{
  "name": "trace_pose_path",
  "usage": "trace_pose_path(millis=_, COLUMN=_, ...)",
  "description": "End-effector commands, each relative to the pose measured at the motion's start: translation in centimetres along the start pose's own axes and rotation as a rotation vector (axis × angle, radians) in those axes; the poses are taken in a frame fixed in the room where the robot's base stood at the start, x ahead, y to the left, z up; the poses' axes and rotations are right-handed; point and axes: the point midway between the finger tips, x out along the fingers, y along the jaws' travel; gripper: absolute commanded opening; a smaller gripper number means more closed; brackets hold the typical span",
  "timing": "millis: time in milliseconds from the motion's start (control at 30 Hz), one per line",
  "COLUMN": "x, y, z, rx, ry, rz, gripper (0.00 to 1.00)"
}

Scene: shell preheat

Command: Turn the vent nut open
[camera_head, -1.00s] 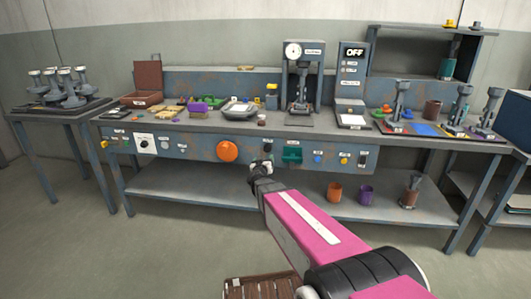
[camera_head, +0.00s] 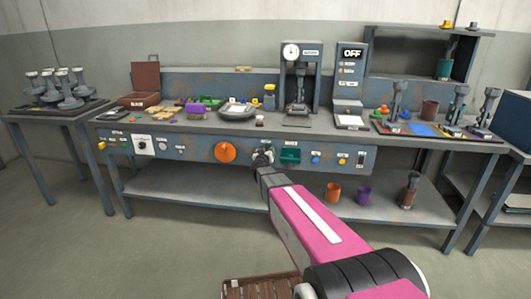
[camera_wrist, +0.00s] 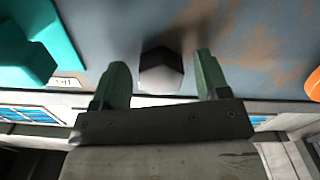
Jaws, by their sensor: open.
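The vent nut, a grey six-sided nut (camera_wrist: 161,75), stands out from the blue-grey, rust-stained panel in the wrist view. My gripper (camera_wrist: 162,68) is open, with one green finger on each side of the nut. A small gap shows between the nut and each finger, wider on the right. In the head view my gripper (camera_head: 263,156) is at the bench's front panel (camera_head: 190,150), between the orange knob (camera_head: 225,152) and the green handle (camera_head: 290,156). There the gripper and wrist hide the nut.
The teal-green part (camera_wrist: 28,55) is close on the left in the wrist view, the orange knob (camera_wrist: 314,84) at the right edge. Blue (camera_head: 315,160) and yellow (camera_head: 342,162) buttons sit right of the gripper. The lower shelf (camera_head: 180,186) is below; open floor lies in front.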

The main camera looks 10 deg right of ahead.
Motion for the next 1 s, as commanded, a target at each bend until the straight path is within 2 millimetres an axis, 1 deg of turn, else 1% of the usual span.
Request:
trace_pose_path(millis=33, x=-0.02, y=0.00, z=0.00, rx=0.000, ry=0.000, rz=0.000, gripper=0.69)
trace_pose_path(millis=67, x=-0.02, y=-0.01, z=0.01, rx=0.000, ry=0.000, rz=0.000, gripper=0.62)
trace_pose_path(millis=100, x=-0.03, y=-0.01, z=0.01, rx=0.000, ry=0.000, rz=0.000, gripper=0.49)
trace_pose_path(millis=200, x=-0.04, y=-0.01, z=0.01, rx=0.000, ry=0.000, rz=0.000, gripper=0.19)
trace_pose_path(millis=467, x=-0.05, y=-0.02, z=0.02, rx=0.011, ry=0.000, rz=0.000, gripper=0.19)
trace_pose_path(millis=633, x=-0.04, y=-0.04, z=0.03, rx=0.063, ry=-0.001, rz=0.000, gripper=0.19)
trace_pose_path(millis=767, x=-0.04, y=-0.07, z=0.05, rx=0.139, ry=-0.001, rz=0.000, gripper=0.20)
trace_pose_path(millis=1000, x=-0.05, y=-0.15, z=0.04, rx=0.346, ry=-0.002, rz=0.001, gripper=0.20)
